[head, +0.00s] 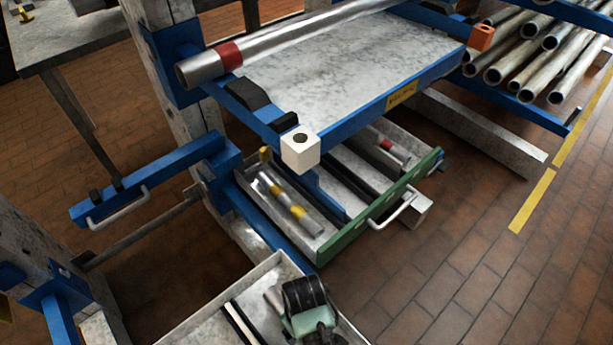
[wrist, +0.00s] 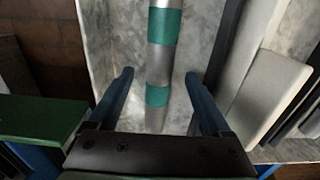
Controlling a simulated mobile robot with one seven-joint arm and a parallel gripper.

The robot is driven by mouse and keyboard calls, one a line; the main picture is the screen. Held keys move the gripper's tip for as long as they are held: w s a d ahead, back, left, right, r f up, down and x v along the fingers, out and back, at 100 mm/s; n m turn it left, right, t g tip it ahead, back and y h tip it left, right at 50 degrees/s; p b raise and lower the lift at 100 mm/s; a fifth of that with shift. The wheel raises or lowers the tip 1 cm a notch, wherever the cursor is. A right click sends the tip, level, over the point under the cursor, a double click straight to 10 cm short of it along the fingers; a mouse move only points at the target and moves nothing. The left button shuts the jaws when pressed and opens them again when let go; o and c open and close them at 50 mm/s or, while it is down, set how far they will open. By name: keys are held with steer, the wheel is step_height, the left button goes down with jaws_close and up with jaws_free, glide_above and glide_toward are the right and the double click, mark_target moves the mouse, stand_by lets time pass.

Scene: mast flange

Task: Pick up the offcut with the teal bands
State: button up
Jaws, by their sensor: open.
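In the wrist view, the offcut with teal bands (wrist: 160,66) is a grey metal tube with two teal bands. It lies lengthwise in a grey tray compartment (wrist: 105,45). My gripper (wrist: 158,78) is open, with one blue finger on each side of the tube in the picture. Gaps show between the fingers and the tube, and nothing is held. The gap in height cannot be told. The tube's far end is out of the picture. In the head view, a dark and pale-green part, likely mine, is over the lower tray (head: 192,325); the teal bands cannot be made out there.
A green-fronted drawer (head: 335,243) holds a yellow-banded offcut (head: 285,198) and a red-banded piece (head: 390,147). Above it, a shelf (head: 340,60) carries a red-banded pipe (head: 290,36). In the wrist view, a divider (wrist: 235,55) stands right of the tube and a green edge (wrist: 40,118) left.

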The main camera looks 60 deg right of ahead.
steer(key=f, duration=0.1)
steer(key=f+b, duration=0.1)
steer(key=f, duration=0.2)
steer(key=shift+s+b, duration=0.25)
steer(key=shift+b, duration=0.05)
steer(key=shift+r, duration=0.15)
jaws_close()
